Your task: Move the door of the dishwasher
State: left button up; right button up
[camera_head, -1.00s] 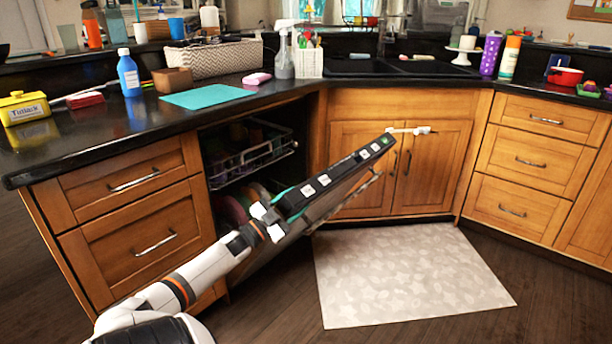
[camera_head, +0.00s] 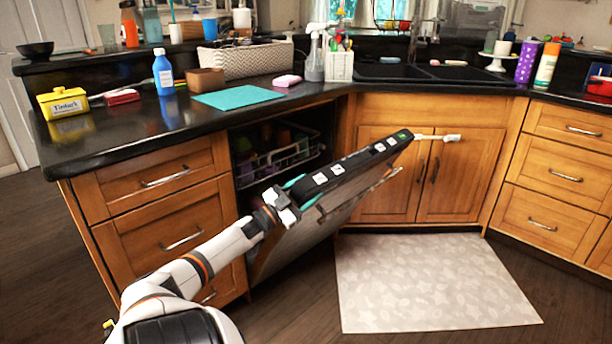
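The dishwasher door (camera_head: 305,232) is partly open, tilted out from the opening below the counter. Its dark top edge carries white buttons and a green light at the far end. My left gripper (camera_head: 295,195) is at the near upper corner of the door, with teal finger pads by the top edge. The door edge hides part of the fingers, so I cannot tell whether they grip it. Behind the door, the upper rack (camera_head: 275,165) shows inside the dishwasher; the lower part is hidden.
Wooden drawers (camera_head: 165,180) stand left of the dishwasher, and a sink cabinet (camera_head: 385,190) stands right of it. A pale rug (camera_head: 435,280) lies on the floor. The counter above holds a teal mat (camera_head: 238,97).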

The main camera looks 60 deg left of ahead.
pick_arm(q)
jog(key=shift+o, duration=1)
jog(key=shift+s+f, duration=0.1)
jog(key=shift+s, duration=0.1)
jog(key=p+v, duration=0.1)
jog(key=v, duration=0.3)
jog(key=shift+s, duration=0.2)
jog(key=p, duration=0.1)
send_near(296, 198)
jog(key=shift+w+a+r, duration=0.1)
jog(key=shift+w+r, duration=0.15)
jog(key=shift+w, duration=0.35)
pick_arm(e)
jog(key=x, duration=0.3)
jog(key=shift+w+f, duration=0.15)
